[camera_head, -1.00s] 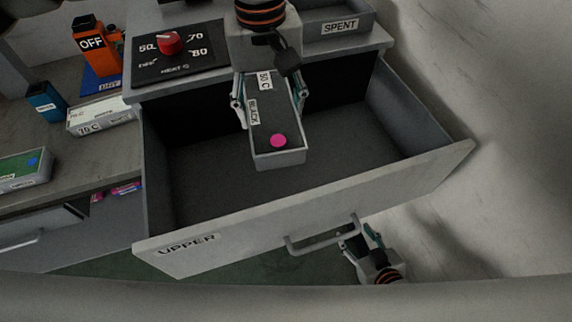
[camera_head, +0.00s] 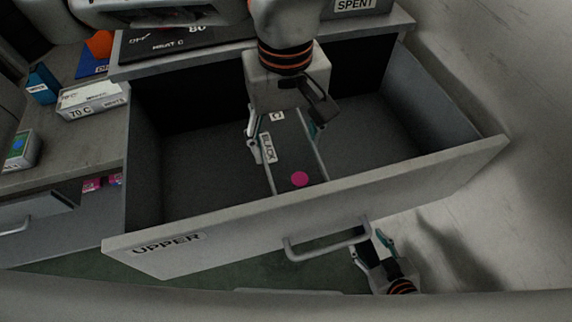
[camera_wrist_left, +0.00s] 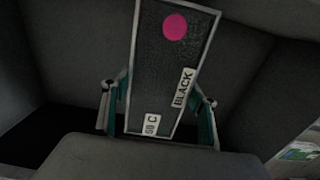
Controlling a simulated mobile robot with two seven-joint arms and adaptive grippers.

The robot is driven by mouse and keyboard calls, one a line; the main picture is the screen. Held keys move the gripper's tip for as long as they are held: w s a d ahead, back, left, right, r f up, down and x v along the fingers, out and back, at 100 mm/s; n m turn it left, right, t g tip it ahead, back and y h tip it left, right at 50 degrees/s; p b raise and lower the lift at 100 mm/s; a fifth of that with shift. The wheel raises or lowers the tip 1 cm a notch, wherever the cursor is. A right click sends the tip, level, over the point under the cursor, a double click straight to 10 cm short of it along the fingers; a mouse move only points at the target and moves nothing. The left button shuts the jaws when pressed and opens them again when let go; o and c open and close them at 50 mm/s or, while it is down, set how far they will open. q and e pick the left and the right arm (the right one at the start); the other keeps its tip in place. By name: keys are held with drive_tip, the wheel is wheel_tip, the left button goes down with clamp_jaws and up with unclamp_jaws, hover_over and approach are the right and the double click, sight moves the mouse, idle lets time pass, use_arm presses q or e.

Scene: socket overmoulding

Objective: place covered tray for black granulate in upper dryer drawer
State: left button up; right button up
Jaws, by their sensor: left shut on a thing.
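The covered tray for black granulate (camera_head: 286,155) is a narrow tray with a dark cover, a pink dot and a BLACK label. My left gripper (camera_head: 284,135) is shut on its sides, and the tray is inside the open upper dryer drawer (camera_head: 420,180). In the left wrist view the tray (camera_wrist_left: 165,70) sits between the two fingers of the left gripper (camera_wrist_left: 158,105). I cannot tell if the tray touches the drawer floor. My right gripper (camera_head: 375,243) is below the drawer handle (camera_head: 327,240); whether it is open or shut is unclear.
The dryer top (camera_head: 180,50) with its heat panel is behind the drawer, with a SPENT tray (camera_head: 352,8) at its right. A white 70 C tray (camera_head: 92,100) stands on the left counter. The drawer floor beside the tray is free.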

sight(286, 153)
use_arm(q)
wheel_tip(286, 153, down, 3)
drive_tip(key=shift+f, duration=0.6)
drive_tip(key=shift+f+b, duration=0.35)
drive_tip(key=shift+f, duration=1.7)
drive_tip(key=shift+f, duration=0.15)
drive_tip(key=o, duration=1.5)
